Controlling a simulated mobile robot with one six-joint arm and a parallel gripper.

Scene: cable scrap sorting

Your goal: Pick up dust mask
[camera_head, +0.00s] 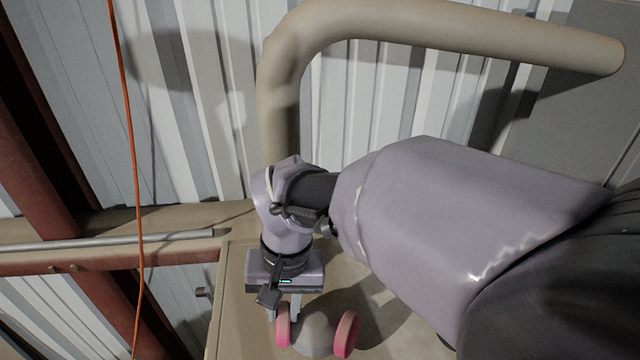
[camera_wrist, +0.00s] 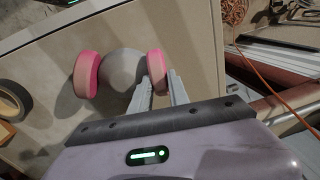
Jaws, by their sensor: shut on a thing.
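The dust mask (camera_wrist: 122,70) has a grey body with a round pink filter on each side. It shows at the bottom of the head view (camera_head: 315,338), over a beige surface. My gripper (camera_wrist: 161,72) is shut on the mask at the filter on the right in the wrist view, with a finger on either side of it. In the head view my gripper (camera_head: 283,312) points down at the left filter. Whether the mask touches the surface cannot be told.
The beige surface (camera_wrist: 40,65) has a raised edge close to the mask. A dark ring-shaped roll (camera_wrist: 5,105) lies at the left of the wrist view. An orange cable (camera_head: 133,150) hangs at the left, and a thick beige pipe (camera_head: 280,70) bends behind my arm.

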